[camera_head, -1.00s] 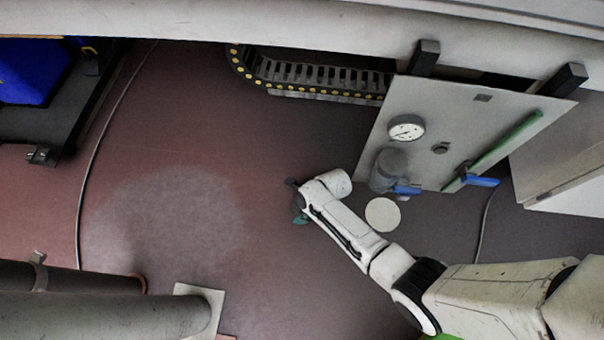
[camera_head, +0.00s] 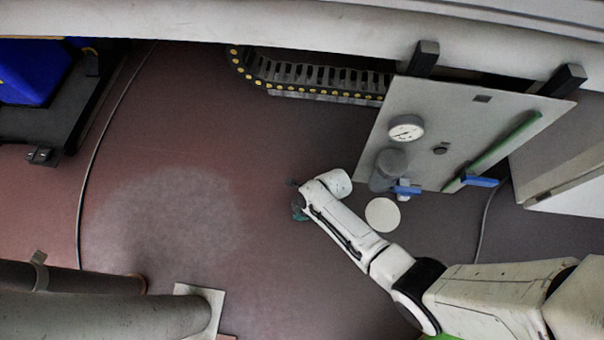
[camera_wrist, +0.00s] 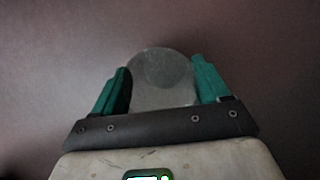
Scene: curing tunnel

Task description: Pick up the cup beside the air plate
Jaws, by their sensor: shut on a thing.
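A translucent grey cup (camera_wrist: 162,80) sits between the two green fingers of my gripper (camera_wrist: 160,88) in the wrist view. The fingers are shut on it, one on each side. In the head view my gripper (camera_head: 299,208) is low over the dark floor, left of the air plate (camera_head: 455,115). The cup is hidden behind my wrist in the head view. The air plate is a pale panel with a round gauge (camera_head: 406,128), a grey cylinder and blue valve handles. I cannot tell whether the cup touches the floor.
A pale round disc (camera_head: 382,214) lies on the floor below the air plate, close to my arm. A cable chain (camera_head: 310,80) runs along the back. Thick grey pipes (camera_head: 100,310) lie at lower left. The floor left of my gripper is clear.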

